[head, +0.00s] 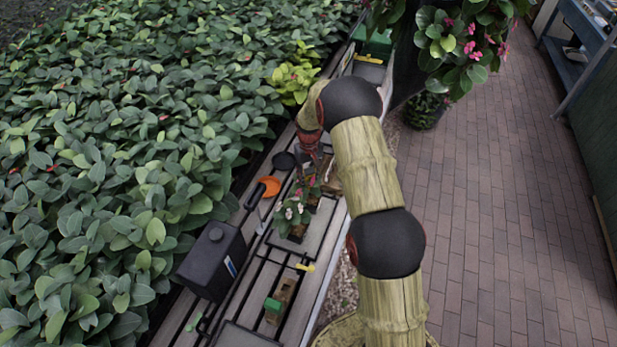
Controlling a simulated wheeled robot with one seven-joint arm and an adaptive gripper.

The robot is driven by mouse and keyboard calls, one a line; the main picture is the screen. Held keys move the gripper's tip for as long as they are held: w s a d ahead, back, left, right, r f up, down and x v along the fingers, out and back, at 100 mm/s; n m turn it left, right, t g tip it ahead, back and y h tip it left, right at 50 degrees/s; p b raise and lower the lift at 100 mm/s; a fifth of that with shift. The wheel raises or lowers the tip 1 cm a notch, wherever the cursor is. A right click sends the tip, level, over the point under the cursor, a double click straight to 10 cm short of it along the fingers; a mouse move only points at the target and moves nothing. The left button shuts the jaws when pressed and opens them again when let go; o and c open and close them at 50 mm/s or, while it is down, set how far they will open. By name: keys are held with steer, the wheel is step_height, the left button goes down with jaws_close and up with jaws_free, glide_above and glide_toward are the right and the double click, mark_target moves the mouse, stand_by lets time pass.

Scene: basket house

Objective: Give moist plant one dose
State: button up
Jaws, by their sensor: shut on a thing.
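Two small potted plants stand on the narrow bench: a white-flowered plant (293,214) in front and a pink-flowered plant (306,188) just behind it. I cannot tell from this view which one has moist soil. My gripper (309,147) points down over the bench behind these plants, partly hidden by the arm. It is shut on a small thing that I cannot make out. A dark round dish or scoop (284,160) shows just left of my gripper; whether they touch is unclear. An orange round scoop or dish (269,186) lies left of the plants.
A black canister (211,261) stands at the bench's left edge. A wooden block with a green part (273,306) and a yellow tag (304,267) lie in front. Dense foliage (120,170) borders the left; the brick floor (500,200) is open at right. Pink flowers (468,45) hang above.

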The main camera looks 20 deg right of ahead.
mark_target(309, 171)
steer(key=shift+f+b, duration=0.3)
steer(key=shift+f, duration=0.2)
stand_by(1.3)
steer(key=shift+r+p, duration=1.6)
steer(key=shift+r, duration=1.95)
steer(key=shift+s+f, duration=0.1)
